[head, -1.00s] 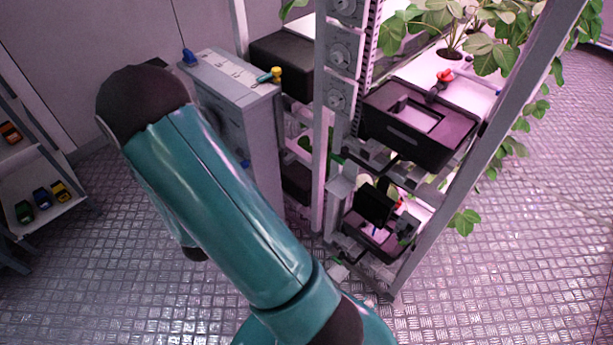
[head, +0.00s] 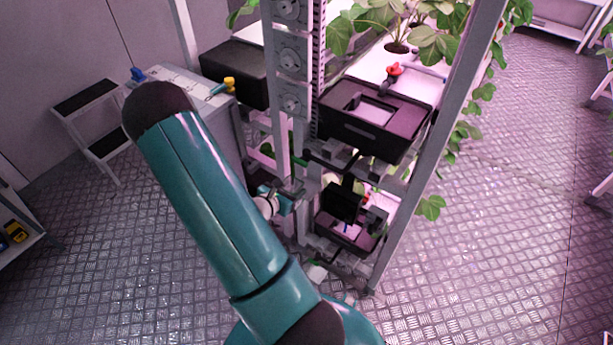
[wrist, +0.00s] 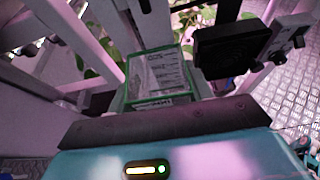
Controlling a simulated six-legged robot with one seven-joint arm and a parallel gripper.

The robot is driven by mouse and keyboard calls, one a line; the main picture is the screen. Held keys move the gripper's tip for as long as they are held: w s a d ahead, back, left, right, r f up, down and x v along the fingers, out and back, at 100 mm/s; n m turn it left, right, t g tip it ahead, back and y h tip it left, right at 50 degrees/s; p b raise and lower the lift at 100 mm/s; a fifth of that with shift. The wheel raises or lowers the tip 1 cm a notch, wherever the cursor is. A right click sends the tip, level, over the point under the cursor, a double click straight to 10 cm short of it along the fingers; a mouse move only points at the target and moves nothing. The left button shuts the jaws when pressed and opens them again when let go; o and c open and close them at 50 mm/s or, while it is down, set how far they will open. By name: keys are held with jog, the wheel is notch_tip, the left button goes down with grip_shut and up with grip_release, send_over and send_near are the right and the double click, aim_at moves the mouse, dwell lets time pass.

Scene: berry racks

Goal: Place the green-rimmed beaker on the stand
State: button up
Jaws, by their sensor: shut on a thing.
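The green-rimmed beaker (wrist: 158,72) shows in the wrist view as a clear box-like vessel with green edges and dark printed markings. My gripper (wrist: 160,106) is shut on it, and the beaker stands out just beyond the dark jaw bar. In the head view the end of my arm (head: 275,199) is partly hidden behind my teal link, close to the left of the rack's grey post. I cannot make out the beaker there. I cannot tell which surface is the stand.
The rack's grey post (head: 291,90) is close to my gripper. A black box (head: 375,118) sits on the upper shelf, with a dark screen (head: 341,201) below. A grey cabinet (head: 185,88) stands left, with a step stool (head: 92,100) beyond. Open floor lies right.

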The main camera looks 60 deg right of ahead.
aim_at(296, 182)
jog(key=d, duration=0.4)
jog(key=shift+s+d, duration=0.2)
jog(key=shift+s, duration=0.15)
jog(key=d, duration=0.4)
jog(key=shift+s+d, duration=0.15)
jog(key=shift+s, duration=0.25)
jog(key=shift+a+f, duration=0.2)
jog(key=shift+f, duration=0.45)
jog(key=shift+w, duration=0.1)
jog(key=shift+f, duration=0.15)
jog(key=o, duration=0.9)
jog(key=shift+o, duration=0.2)
